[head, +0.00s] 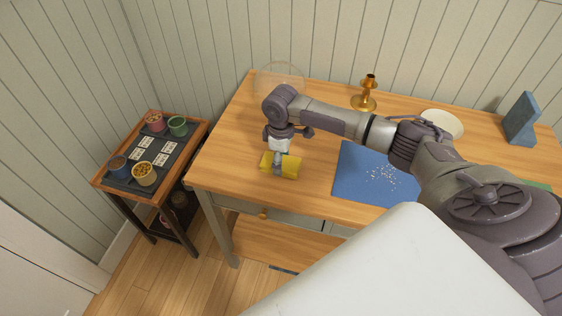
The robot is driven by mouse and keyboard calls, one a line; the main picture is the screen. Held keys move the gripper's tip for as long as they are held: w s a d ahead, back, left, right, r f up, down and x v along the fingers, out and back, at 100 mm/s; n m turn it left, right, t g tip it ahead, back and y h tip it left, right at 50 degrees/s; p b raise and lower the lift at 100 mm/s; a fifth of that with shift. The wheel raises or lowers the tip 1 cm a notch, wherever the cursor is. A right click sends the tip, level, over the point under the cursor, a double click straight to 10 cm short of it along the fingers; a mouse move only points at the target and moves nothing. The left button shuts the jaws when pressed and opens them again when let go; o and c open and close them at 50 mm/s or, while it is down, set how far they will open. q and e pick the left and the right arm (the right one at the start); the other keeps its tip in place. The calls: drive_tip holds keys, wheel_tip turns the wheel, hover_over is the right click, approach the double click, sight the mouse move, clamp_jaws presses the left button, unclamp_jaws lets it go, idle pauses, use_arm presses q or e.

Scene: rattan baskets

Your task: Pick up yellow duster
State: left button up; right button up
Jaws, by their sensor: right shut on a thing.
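The yellow duster (290,167) is a small yellow block or folded cloth near the left front part of the wooden table. My right gripper (279,168) points down over it and is shut on it, with yellow showing on both sides of the fingers. I cannot tell whether the duster touches the tabletop or is just above it. My left gripper is not in view.
A blue mat (358,177) with white crumbs lies right of the duster. A brass candlestick (369,93), a pale bowl (443,122) and a blue-grey block (521,119) stand farther back.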

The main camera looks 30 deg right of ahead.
drive_tip(key=shift+r, duration=0.6)
wheel_tip(320, 180, up, 3)
drive_tip(key=shift+w+f+b, duration=0.1)
drive_tip(key=shift+b, duration=0.45)
drive_tip(key=s+d+r+b, duration=0.2)
drive_tip(key=s+d+r, duration=0.3)
drive_tip(key=d, duration=0.5)
wheel_tip(320, 180, up, 2)
drive_tip(key=shift+d, duration=0.3)
drive_tip(key=shift+s, duration=0.1)
